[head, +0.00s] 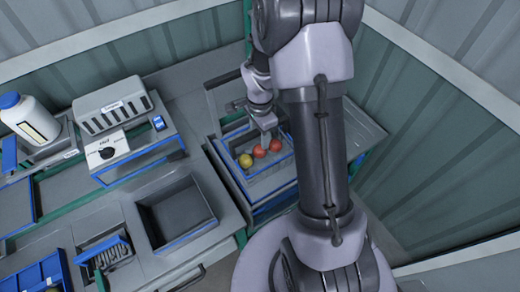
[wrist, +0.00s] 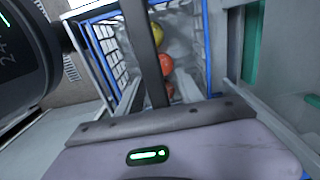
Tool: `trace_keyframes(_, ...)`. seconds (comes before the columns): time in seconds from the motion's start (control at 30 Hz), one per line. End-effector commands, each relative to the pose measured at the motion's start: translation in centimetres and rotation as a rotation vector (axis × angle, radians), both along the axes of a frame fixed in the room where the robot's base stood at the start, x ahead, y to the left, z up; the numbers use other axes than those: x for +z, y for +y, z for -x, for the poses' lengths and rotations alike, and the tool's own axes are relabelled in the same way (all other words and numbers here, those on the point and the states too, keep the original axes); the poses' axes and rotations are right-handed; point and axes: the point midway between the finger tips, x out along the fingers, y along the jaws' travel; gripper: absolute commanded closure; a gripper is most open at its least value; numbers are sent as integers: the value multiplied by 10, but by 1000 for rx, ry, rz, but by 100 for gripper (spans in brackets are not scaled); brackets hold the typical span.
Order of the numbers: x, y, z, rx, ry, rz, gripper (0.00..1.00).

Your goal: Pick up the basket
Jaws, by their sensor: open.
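The basket is a blue-edged wire basket (wrist: 102,68) in the wrist view. It sits low in a grey bay in the head view (head: 272,191). It holds a yellow tomato (head: 245,160), an orange-red tomato (head: 259,152) and a red tomato (head: 275,145). My gripper (head: 264,128) is open, above the far part of the basket. In the wrist view a dark bar crosses in front of the tomatoes; I cannot tell whether it is a finger or a handle. My arm hides part of the basket's right side, and contact cannot be told.
A grey counter left of the basket holds an empty square tray (head: 175,212), a grey slotted machine (head: 112,104) and a white bottle with a blue cap (head: 30,118). A blue crate (head: 38,278) stands at the lower left. Bay walls stand close around the basket.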

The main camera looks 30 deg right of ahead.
Motion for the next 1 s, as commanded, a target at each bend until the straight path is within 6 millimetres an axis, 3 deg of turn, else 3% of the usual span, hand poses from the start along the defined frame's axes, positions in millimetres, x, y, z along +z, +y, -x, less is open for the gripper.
trace_keyframes(0.17,0,0,0,0,-1,0,56)
trace_keyframes(0.4,1,0,0,0,-1,0,100)
trace_keyframes(1.0,1,0,0,0,-1,0,100)
